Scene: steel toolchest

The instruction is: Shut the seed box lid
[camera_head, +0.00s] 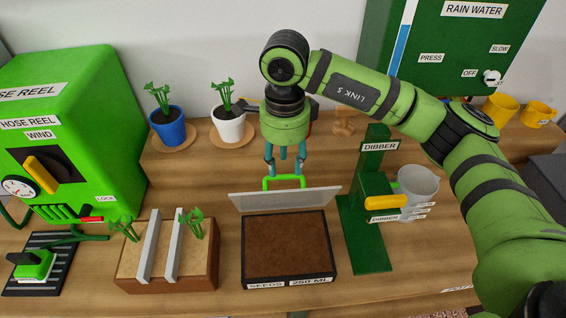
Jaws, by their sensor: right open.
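The seed box (288,279) is a dark-rimmed box filled with brown soil, labelled "SEEDS 250 ML", at the front middle of the bench. Its light grey lid (285,200) stands raised at the back edge, with a green handle (284,179) on top. My right gripper (285,174) points down from above at the handle, its teal fingers apart on either side of it. Whether the fingers touch the handle cannot be told. The soil inside is uncovered. My left gripper is not in view.
A green dibber stand (365,235) with a grey mug (418,187) is right of the box. A planter (170,262) with seedlings is left. Potted plants (228,128) stand behind. A green hose reel box (75,125) is far left, and a rain water unit (455,50) is behind right.

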